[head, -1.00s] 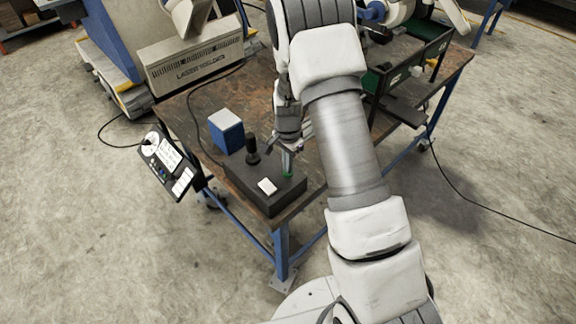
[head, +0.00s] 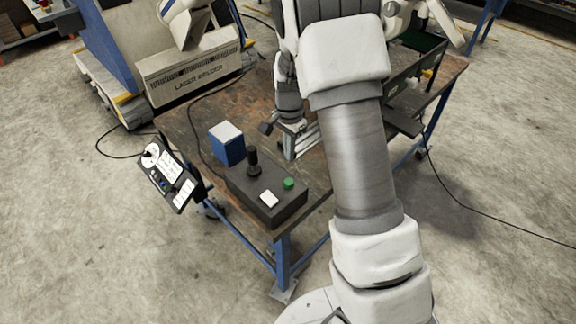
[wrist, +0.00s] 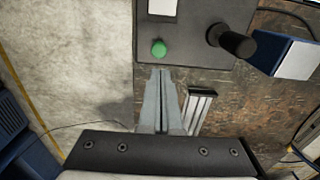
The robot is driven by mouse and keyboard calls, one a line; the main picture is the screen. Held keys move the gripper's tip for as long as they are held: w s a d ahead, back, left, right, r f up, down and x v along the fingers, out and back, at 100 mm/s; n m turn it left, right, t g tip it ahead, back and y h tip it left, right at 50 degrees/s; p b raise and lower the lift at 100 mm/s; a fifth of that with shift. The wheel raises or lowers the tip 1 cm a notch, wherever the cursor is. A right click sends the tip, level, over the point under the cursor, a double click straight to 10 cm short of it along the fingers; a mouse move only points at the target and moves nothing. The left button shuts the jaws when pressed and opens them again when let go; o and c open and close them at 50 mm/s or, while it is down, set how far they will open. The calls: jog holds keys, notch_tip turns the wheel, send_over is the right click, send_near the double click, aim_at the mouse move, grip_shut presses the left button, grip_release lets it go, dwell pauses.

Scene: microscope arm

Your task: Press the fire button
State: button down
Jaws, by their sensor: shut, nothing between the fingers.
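A round green button (head: 289,183) sits on top of a dark grey control box (head: 262,207), near its right end. It also shows in the wrist view (wrist: 159,48), just beyond my fingertips. My gripper (wrist: 161,72) is shut and empty, its two fingers together and pointing toward the button. A small gap shows between the tips and the button, so they look apart. In the head view my gripper is behind the box, partly hidden by my arm. The box also carries a black joystick (head: 253,162) and a white label or plate (head: 269,198).
A blue and white block (head: 227,144) stands behind the box on the worn workbench (head: 184,123). A metal profile (wrist: 203,108) lies beside my fingers. A control pendant (head: 168,178) hangs at the bench's left edge. A laser welder (head: 196,72) stands behind.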

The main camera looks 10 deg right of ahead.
jog(key=shift+r, duration=1.5)
